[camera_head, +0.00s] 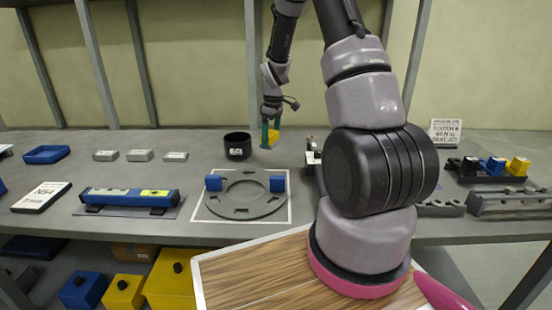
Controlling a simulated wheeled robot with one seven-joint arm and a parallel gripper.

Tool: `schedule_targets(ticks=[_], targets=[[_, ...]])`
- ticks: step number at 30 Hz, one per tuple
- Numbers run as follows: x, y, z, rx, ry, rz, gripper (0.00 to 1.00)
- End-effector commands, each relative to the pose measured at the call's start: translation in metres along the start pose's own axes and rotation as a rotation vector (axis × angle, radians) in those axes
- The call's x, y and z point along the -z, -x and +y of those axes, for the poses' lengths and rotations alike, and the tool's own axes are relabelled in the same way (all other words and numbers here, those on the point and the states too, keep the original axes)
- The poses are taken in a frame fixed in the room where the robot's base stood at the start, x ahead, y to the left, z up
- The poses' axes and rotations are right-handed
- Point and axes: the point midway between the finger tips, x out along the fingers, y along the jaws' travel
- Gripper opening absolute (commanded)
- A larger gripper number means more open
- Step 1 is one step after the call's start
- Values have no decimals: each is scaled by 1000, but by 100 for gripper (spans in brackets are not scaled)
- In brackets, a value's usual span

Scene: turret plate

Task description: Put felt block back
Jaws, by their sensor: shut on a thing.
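My gripper (269,134) hangs pointing down above the back of the bench and is shut on a small yellow block (273,137), which looks like the felt block. Teal shows beside the yellow; I cannot tell whether it is part of the block or of my fingers. The block is just right of a black cup (237,147) with a white label. I cannot tell whether its lower end touches the bench. In front of it lies a grey slotted ring plate (243,210) on a white-edged mat, with a blue block at its left (214,183) and right (277,184).
On the left are a blue level-like bar (128,197), a labelled white card (41,197), several grey blocks (139,155) and a blue tray (46,154). On the right are grey fixtures (510,203) and coloured blocks (493,164). My arm hides part of the bench's middle right.

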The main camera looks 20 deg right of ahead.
Motion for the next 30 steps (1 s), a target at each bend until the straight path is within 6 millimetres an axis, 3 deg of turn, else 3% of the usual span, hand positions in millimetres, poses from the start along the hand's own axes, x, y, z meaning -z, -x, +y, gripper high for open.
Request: schedule_targets(ticks=[6,14,22,30], targets=[[7,20,29,33,301,18,0],[9,29,42,53,479,33,0],[4,-17,42,57,492,32,0],[3,-41,42,56,491,34,0]])
